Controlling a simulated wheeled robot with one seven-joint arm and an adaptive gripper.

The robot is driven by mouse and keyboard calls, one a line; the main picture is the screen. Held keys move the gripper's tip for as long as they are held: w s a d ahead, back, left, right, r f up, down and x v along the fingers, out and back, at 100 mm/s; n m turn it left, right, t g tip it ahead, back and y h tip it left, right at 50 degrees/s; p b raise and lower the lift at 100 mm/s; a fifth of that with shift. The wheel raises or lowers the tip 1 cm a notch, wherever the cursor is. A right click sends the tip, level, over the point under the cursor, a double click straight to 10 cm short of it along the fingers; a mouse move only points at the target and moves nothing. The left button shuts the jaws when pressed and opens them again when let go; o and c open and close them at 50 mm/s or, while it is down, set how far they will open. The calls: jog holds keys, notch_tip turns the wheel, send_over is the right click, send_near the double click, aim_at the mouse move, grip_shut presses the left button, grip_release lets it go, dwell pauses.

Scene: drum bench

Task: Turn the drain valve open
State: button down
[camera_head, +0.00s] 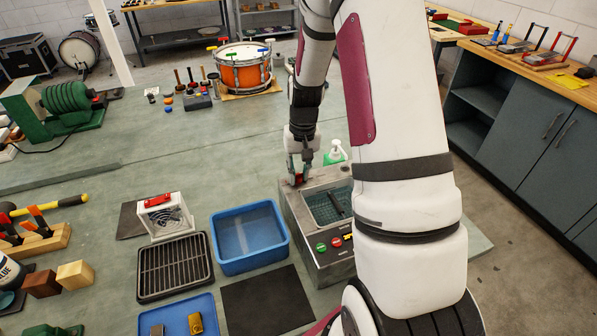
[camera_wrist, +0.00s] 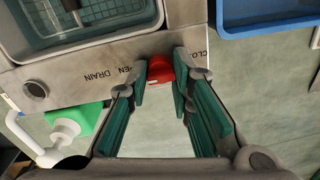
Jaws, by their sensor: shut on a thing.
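The drain valve's red handle (camera_wrist: 160,71) sits on the grey metal side of the washer tank (camera_wrist: 60,82) in the wrist view. Partly covered lettering beside it reads "EN", "DRAIN" and "CLO". My gripper (camera_wrist: 161,76) is shut on the red handle, with one fingertip at each side of it. In the head view my gripper (camera_head: 298,178) reaches down at the tank's far left corner, and a little red shows there. The tank (camera_head: 307,246) holds a mesh basket with a dark object in it. The fingers hide part of the handle and lettering.
A blue bin (camera_head: 283,256) stands left of the tank, beside a black rack (camera_head: 175,267) and a dark mat (camera_head: 266,302). A white-and-green bottle (camera_head: 336,151) stands behind the tank. Bare bench lies beyond the bin.

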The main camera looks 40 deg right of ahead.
aim_at(301, 173)
dwell(0.3)
jog(key=c, duration=1.4)
grip_release()
jog(key=shift+r, duration=0.1)
jog(key=r, duration=1.1)
jog(key=shift+s+d+r, duration=0.15)
jog(key=shift+d+r, duration=0.2)
jog(key=shift+r, duration=0.05)
